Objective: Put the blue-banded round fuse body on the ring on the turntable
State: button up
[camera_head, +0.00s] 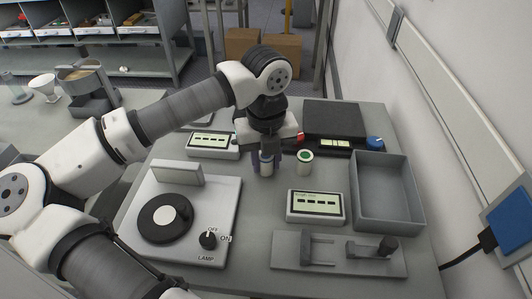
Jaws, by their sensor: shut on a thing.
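My gripper (266,160) points down over the middle of the table, left of a green-topped round fuse body. It is shut on a small pale cylinder (267,167) with a bluish band, which looks like the blue-banded fuse body. The fingers hide part of it. I cannot tell whether its base touches the table. The turntable (146,229) is a black disc on a white base at the left. A pale round mark (168,214), apparently the ring, is at its middle, with nothing standing on it.
A green-topped fuse body (304,158) stands just right of my gripper. A display box (316,207), a grey open bin (388,222) and a grey fixture (338,252) are at the right. A lamp knob (207,240) and an upright block (178,173) flank the disc.

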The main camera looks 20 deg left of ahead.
jog(key=shift+f, duration=0.1)
jog(key=shift+f+b, duration=0.2)
jog(key=shift+b, duration=0.15)
jog(key=o, duration=1)
jog(key=shift+r, duration=0.1)
jog(key=shift+c, duration=0.2)
jog(key=shift+r+p, duration=0.25)
jog(key=shift+p, duration=0.7)
notch_tip(320, 180, up, 13)
jog(key=b, duration=0.2)
jog(key=shift+s+a+r, duration=0.15)
jog(key=shift+a, duration=0.15)
